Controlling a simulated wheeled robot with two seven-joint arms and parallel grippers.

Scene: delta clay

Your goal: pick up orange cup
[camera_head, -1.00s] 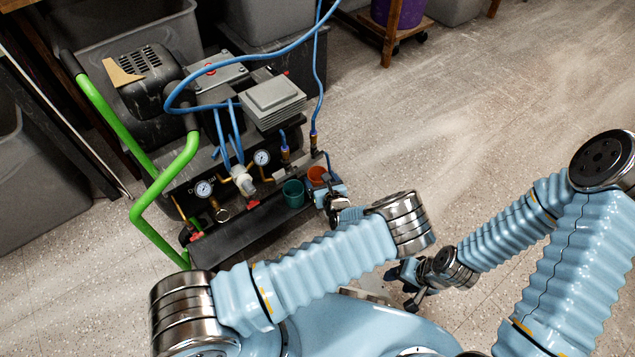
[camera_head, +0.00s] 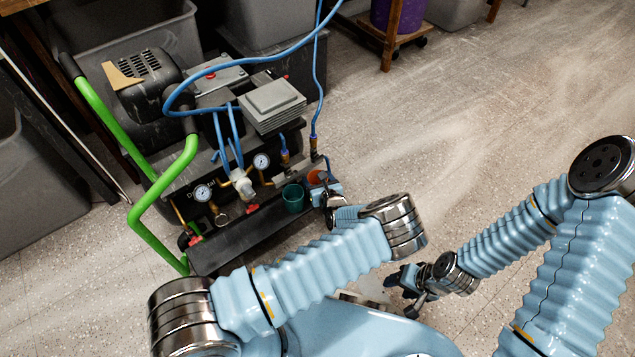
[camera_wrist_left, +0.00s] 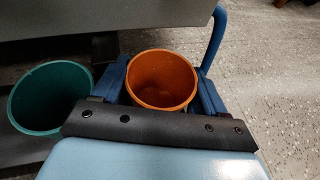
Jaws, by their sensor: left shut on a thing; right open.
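The orange cup (camera_wrist_left: 162,80) is between the fingers of my left gripper (camera_wrist_left: 165,85) in the left wrist view, with its open rim facing the camera. My left gripper is shut on it, one blue finger on each side. In the head view the orange cup (camera_head: 316,177) shows only in part, behind my left gripper (camera_head: 328,188). A teal cup (camera_head: 293,197) stands just left of it on the compressor's front ledge. The teal cup also shows in the left wrist view (camera_wrist_left: 50,98), apart from the gripper. My right gripper (camera_head: 403,283) is open and empty, low over the floor.
The compressor (camera_head: 230,150) with green handle (camera_head: 150,215), gauges and blue hoses (camera_head: 318,80) stands directly behind the cups. Grey bins (camera_head: 125,45) stand at the back. A wooden stand with a purple bucket (camera_head: 400,12) is farther off. The floor (camera_head: 460,120) to the right is clear.

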